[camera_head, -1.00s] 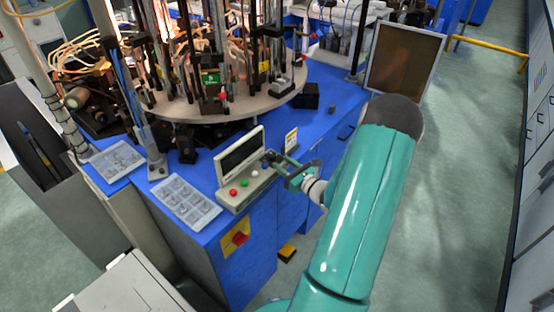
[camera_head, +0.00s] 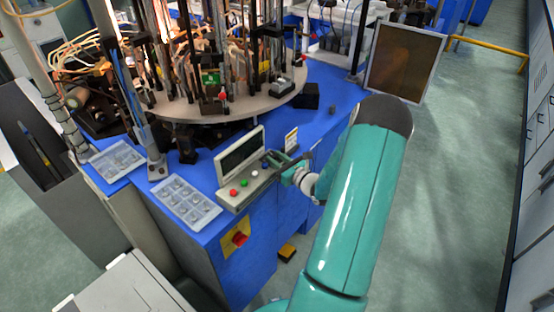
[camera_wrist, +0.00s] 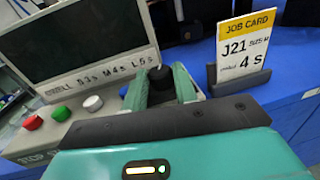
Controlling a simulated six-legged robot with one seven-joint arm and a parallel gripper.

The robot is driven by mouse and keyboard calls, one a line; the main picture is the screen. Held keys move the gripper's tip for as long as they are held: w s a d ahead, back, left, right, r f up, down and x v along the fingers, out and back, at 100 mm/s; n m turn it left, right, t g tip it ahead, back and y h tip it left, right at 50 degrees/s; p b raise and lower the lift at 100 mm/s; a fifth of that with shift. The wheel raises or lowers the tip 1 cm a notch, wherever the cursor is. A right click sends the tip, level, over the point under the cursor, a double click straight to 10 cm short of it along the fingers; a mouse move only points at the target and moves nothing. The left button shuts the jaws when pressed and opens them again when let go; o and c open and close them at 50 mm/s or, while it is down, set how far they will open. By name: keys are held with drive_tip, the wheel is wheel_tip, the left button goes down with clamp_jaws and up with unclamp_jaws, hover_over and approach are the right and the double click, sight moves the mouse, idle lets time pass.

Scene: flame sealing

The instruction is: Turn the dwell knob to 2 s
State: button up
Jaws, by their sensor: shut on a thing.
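The dwell knob (camera_wrist: 160,78) is black and sits at the right end of the control box's panel (camera_wrist: 20,145). My gripper (camera_wrist: 161,86) has one green finger on each side of the knob and is shut on it. The knob's pointer is hidden or too small to read. Small print above the knob (camera_wrist: 100,75) seems to read S 3s, M 4s, L 5s; I make out no 2 s mark. In the head view my gripper (camera_head: 275,158) reaches the box's right end from the right, and the knob is hard to make out.
A job card (camera_wrist: 245,50) reading J21, size M, 4 s stands just right of my gripper. Red (camera_wrist: 33,123), green (camera_wrist: 62,113) and white (camera_wrist: 93,103) buttons lie left of it. A dark screen (camera_wrist: 75,38) rises behind. A red switch (camera_head: 239,238) is on the cabinet front.

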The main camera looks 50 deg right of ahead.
drive_tip(key=shift+d+y, duration=0.1)
drive_tip(key=shift+y, duration=0.3)
drive_tip(key=n+y, duration=0.1)
drive_tip(key=y, duration=0.1)
drive_tip(key=n+y, duration=0.2)
drive_tip(key=d+n+g+y, duration=0.1)
drive_tip(key=y, duration=0.1)
drive_tip(key=shift+f+n+y, duration=0.1)
drive_tip(key=shift+n+y, duration=0.3)
drive_tip(key=n+g+y, duration=0.1)
drive_tip(key=n+y, duration=0.1)
drive_tip(key=n+g+y, duration=0.1)
drive_tip(key=g+y, duration=0.1)
drive_tip(key=d+n+g+y, duration=0.1)
drive_tip(key=n+g+y, duration=0.1)
drive_tip(key=y, duration=0.1)
drive_tip(key=shift+w+n, duration=0.3)
drive_tip(key=shift+w, duration=0.05)
drive_tip(key=o, duration=0.7)
drive_tip(key=v, duration=1.3)
drive_tip(key=shift+d, duration=0.4)
